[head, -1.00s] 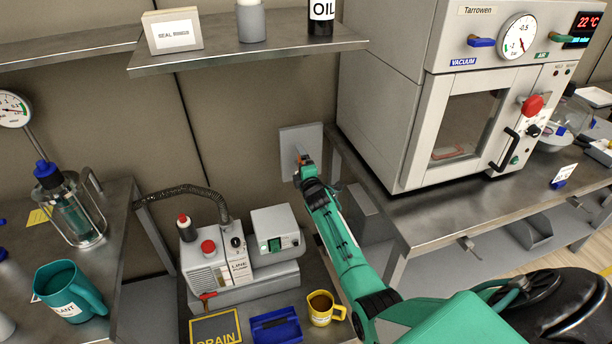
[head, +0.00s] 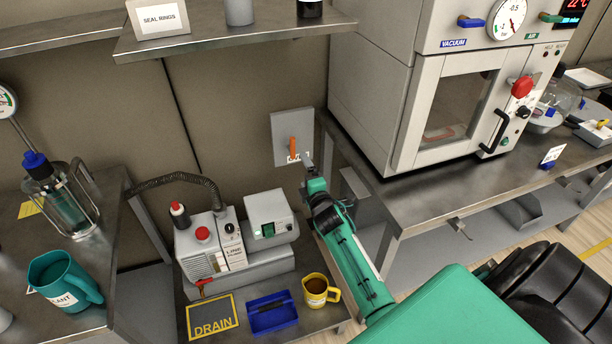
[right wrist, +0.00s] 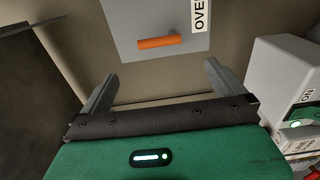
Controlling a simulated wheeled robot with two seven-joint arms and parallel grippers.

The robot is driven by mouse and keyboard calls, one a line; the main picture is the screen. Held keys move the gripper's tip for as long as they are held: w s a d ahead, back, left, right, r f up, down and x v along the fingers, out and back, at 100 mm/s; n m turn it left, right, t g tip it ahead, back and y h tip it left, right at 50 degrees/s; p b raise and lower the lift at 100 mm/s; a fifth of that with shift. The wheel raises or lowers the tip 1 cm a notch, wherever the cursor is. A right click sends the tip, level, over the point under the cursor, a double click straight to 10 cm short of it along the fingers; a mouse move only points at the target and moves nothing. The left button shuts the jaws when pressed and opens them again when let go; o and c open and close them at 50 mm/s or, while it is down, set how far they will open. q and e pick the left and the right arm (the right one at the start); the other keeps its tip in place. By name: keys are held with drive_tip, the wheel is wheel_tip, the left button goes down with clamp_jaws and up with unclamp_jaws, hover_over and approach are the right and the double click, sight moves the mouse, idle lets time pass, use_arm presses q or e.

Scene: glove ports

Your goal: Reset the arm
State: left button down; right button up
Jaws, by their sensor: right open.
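My right arm, in green and black, comes up from the lower right of the head view. Its gripper (head: 308,172) is just below the grey wall plate (head: 283,127). In the right wrist view the two grey fingers of this gripper (right wrist: 158,88) are wide apart with nothing between them. The orange lever (head: 292,148) on the plate stands upright in the head view. It shows beyond the fingertips in the right wrist view (right wrist: 160,42), apart from them. A label reading "OVE…" (right wrist: 201,14) is partly cut off. My left gripper is not in view.
The vacuum oven (head: 440,100) stands on a bench right of the plate. A pump (head: 210,245), a yellow mug (head: 318,291), a blue tray (head: 271,312) and a drain tray (head: 212,318) sit left of my right arm. A shelf (head: 240,32) hangs above.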

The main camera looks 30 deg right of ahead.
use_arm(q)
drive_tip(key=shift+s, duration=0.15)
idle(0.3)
